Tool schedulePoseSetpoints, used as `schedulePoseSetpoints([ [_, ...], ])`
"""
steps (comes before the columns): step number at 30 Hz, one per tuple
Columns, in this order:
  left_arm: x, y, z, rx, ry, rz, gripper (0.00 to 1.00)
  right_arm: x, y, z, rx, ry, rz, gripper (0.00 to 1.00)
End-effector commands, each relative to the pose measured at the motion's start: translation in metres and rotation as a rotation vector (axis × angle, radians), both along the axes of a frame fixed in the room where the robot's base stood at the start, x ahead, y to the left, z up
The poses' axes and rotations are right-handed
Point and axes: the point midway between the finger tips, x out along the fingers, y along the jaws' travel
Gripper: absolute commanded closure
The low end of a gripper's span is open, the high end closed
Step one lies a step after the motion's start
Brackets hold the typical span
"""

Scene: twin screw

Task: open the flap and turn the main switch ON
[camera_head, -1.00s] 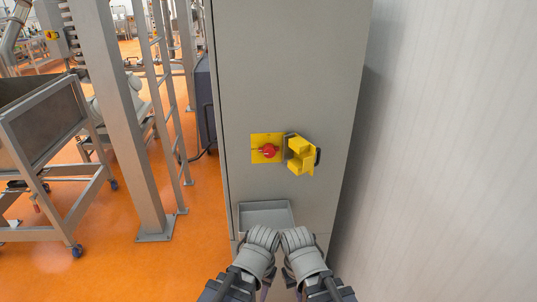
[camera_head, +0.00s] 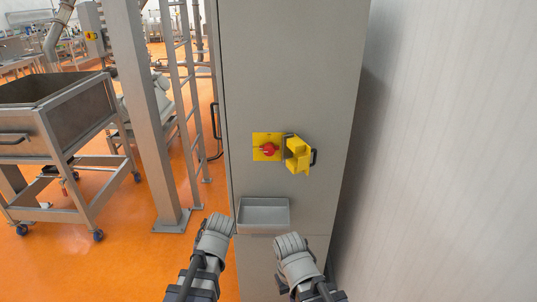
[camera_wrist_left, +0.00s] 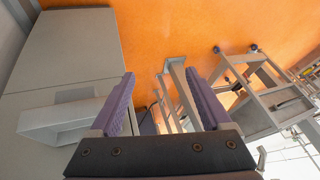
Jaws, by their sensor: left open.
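The red main switch (camera_head: 268,149) sits on a yellow plate (camera_head: 258,140) on the front of the grey cabinet (camera_head: 290,60). The yellow flap (camera_head: 297,155) stands swung open to the right of the switch, leaving the switch bare. I cannot tell which position the knob is in. My left gripper (camera_head: 222,222) is below and left of the switch, near the cabinet's left edge. Its two purple fingers are apart and empty in the left wrist view (camera_wrist_left: 160,75). My right gripper (camera_head: 290,243) is below the flap, in front of the lower cabinet. Its fingers are hidden.
A shallow grey tray (camera_head: 263,228) juts from the cabinet below the switch and also shows in the left wrist view (camera_wrist_left: 55,120). A metal post (camera_head: 150,120) and a wheeled cart (camera_head: 80,125) stand at left. A pale wall (camera_head: 440,150) closes off the right.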

Motion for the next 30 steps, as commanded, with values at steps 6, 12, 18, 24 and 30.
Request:
schedulePoseSetpoints([
  [6,0.062,0.005,0.042,0.122,-0.289,0.037,0.19,0.0,0.0,0.001,0.0,0.0,0.0,1.0],
  [12,0.134,-0.041,0.114,0.19,-0.692,-0.064,0.19,0.0,0.0,0.001,0.0,0.0,0.0,1.0],
  [18,0.173,-0.127,0.172,0.141,-0.987,-0.292,0.19,0.0,0.0,0.0,0.0,0.0,0.0,1.0],
  [24,0.18,-0.177,0.189,0.087,-1.077,-0.433,0.19,0.0,0.0,0.0,0.0,0.0,0.0,1.0],
  [30,0.18,-0.185,0.191,0.076,-1.089,-0.456,0.19,0.0,0.0,0.0,0.0,0.0,0.0,1.0],
])
